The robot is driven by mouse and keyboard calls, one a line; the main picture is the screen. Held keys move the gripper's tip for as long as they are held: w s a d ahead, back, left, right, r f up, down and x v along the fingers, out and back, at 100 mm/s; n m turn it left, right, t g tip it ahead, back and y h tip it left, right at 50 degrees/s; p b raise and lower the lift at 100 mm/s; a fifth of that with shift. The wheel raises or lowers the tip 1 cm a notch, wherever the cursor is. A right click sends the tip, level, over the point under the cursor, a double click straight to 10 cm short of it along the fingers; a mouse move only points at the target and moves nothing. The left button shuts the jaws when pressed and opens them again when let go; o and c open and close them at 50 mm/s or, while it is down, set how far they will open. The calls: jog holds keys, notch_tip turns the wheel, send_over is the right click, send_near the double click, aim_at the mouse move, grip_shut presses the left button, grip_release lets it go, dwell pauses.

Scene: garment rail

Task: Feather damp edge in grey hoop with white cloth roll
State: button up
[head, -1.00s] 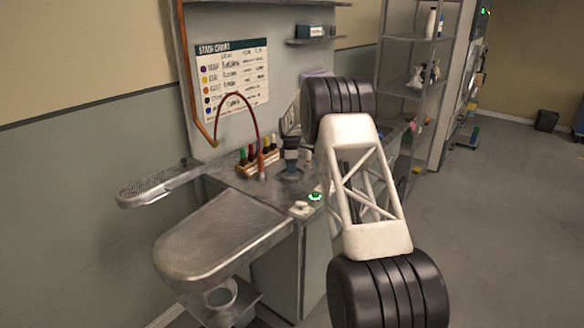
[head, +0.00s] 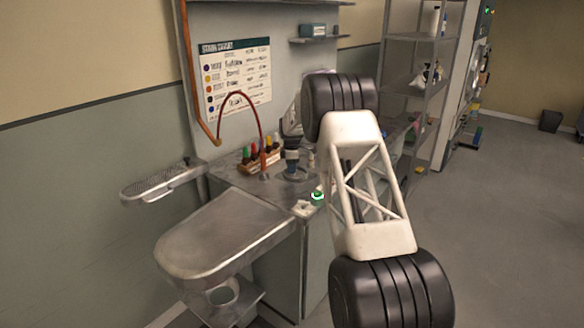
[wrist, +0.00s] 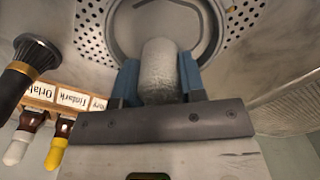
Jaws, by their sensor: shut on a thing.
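My gripper (wrist: 160,75) has blue fingers shut on the white cloth roll (wrist: 160,62), a pale, rough cylinder pointing away from the wrist. The grey hoop (wrist: 218,38) is a ring at the top of the wrist view, partly cut off by the frame. The roll's far end overlaps the hoop's inside in the picture; I cannot tell whether it touches the cloth. A thin dark curved line, perhaps the damp edge, shows inside the hoop beyond the roll. In the head view my arm hides the gripper, roll and hoop.
A perforated metal surface (wrist: 90,28) surrounds the hoop. A dark-handled tool with a gold band (wrist: 22,75) and a labelled rack (wrist: 75,98) with white and yellow bottles are at left. In the head view a metal pressing board (head: 220,235) and small sleeve board (head: 160,183) stand left.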

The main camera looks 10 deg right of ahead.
jog(key=shift+s, duration=0.25)
jog(key=shift+s+a+r, duration=0.1)
jog(key=shift+s, duration=0.2)
dwell(0.4)
jog(key=shift+s+d, duration=0.25)
jog(key=shift+s, duration=0.2)
jog(key=shift+s+d, duration=0.1)
jog(key=shift+d, duration=0.05)
dwell(0.6)
jog(key=shift+s+d+f, duration=0.2)
jog(key=shift+d, duration=0.1)
jog(key=shift+d+f, duration=0.1)
jog(key=shift+d, duration=0.25)
jog(key=shift+d, duration=0.3)
